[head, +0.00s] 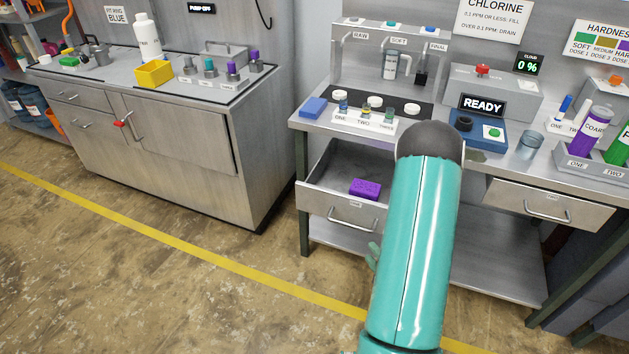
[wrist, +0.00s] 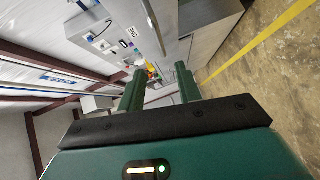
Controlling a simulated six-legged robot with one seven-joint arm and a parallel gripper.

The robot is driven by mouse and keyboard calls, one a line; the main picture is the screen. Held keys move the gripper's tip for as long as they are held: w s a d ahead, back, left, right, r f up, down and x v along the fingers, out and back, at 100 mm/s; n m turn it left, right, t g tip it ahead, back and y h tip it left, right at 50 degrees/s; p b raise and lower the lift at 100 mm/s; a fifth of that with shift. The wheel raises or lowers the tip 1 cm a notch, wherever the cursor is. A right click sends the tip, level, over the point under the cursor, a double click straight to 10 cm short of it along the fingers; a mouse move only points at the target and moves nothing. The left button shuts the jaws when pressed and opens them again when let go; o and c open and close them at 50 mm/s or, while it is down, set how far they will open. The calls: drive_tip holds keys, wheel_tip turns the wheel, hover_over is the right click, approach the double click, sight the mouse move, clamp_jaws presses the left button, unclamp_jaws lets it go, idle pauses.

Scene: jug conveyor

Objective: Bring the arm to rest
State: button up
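My teal arm stretches up through the head view, right of centre, and covers part of the bench. A small green part of my gripper may show beside the arm's left edge, but most of it is hidden there. In the wrist view my gripper (wrist: 160,84) has its two green fingers apart with nothing held between them. Beyond the fingers are a distant grey bench, walls and floor, seen tilted. Neither finger visibly touches anything.
An open drawer (head: 318,200) holding a purple sponge (head: 365,189) sticks out left of my arm. Another drawer (head: 546,206) is at right. The testing bench (head: 300,122) carries vials and devices. A steel cabinet (head: 185,135) stands left. The floor (head: 130,260) in front is clear.

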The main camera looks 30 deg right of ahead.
drive_tip(key=w+r+m+g, duration=0.2)
drive_tip(key=w+r+g, duration=0.1)
drive_tip(key=w+r, duration=0.5)
drive_tip(key=w+a+r+m+g+h, duration=0.2)
drive_tip(key=w+a+r+m+g, duration=0.15)
drive_tip(key=a+r+m, duration=0.4)
drive_tip(key=s+a+r+m+g+y, duration=0.4)
drive_tip(key=s+a+r+m, duration=0.1)
drive_tip(key=s+a+r, duration=0.9)
drive_tip(key=s+a, duration=0.2)
drive_tip(key=a, duration=0.2)
drive_tip(key=shift+a+r, duration=0.2)
drive_tip(key=shift+r, duration=0.05)
drive_tip(key=shift+d+m, duration=0.1)
drive_tip(key=shift+m, duration=0.25)
